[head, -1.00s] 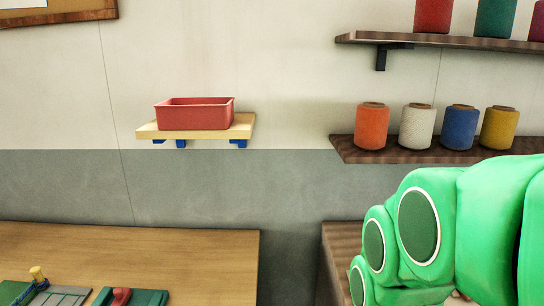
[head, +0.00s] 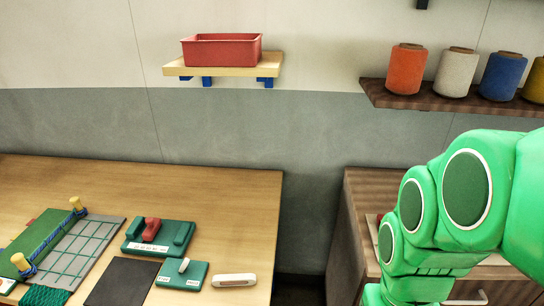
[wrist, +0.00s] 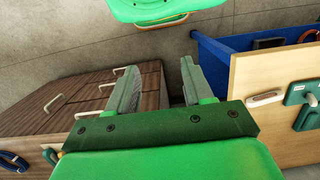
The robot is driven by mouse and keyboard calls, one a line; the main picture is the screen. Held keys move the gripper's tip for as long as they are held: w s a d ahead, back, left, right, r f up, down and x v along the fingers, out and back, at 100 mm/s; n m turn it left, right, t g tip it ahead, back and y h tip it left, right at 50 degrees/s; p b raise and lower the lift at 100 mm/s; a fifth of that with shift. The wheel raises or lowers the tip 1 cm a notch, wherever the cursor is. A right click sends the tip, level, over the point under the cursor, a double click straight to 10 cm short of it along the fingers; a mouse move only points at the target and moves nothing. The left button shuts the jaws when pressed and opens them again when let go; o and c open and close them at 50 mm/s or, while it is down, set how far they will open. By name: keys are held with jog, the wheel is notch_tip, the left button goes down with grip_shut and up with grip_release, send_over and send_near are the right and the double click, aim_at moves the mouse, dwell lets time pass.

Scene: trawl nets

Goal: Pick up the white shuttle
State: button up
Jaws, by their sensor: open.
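The white shuttle (head: 234,281) is a small elongated block with rounded ends and a brownish inset on top. It lies flat on the wooden table (head: 180,186) near its right edge, beside a green block. It also shows near the table edge in the wrist view (wrist: 264,98). My gripper (wrist: 160,78) is open in the wrist view, with nothing seen between its two grey-green fingers. It is apart from the shuttle, over the gap between the brown cabinet and the table. In the head view my green arm is at the right and the fingers cannot be made out.
Close left of the shuttle are a green block with a white peg (head: 182,274), a dark mat (head: 122,283) and a green holder with a red piece (head: 158,236). A netting board (head: 80,250) lies further left. A brown cabinet (head: 352,215) stands right of the gap.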

jog(key=w+a+f+m+g+y, duration=0.2)
jog(key=w+a+f+y, duration=0.2)
jog(key=w+a, duration=0.45)
jog(key=m+t+y, duration=0.1)
jog(key=m+y, duration=0.8)
jog(key=m, duration=0.4)
send_near(238, 277)
jog(key=shift+s+a+r, duration=0.15)
jog(key=shift+s+a, duration=0.3)
jog(key=shift+a, duration=0.35)
jog(key=shift+w+f+m, duration=0.4)
jog(key=shift+f+m, duration=0.1)
jog(key=shift+x, duration=1.55)
jog(key=x, duration=0.3)
jog(key=shift+s+r, duration=0.1)
jog(key=shift+s, duration=0.1)
jog(key=shift+a+f+t, duration=0.2)
jog(key=shift+a, duration=0.25)
jog(key=shift+a+f+t, duration=0.2)
jog(key=shift+a, duration=0.2)
jog(key=shift+c, duration=0.5)
grip_shut()
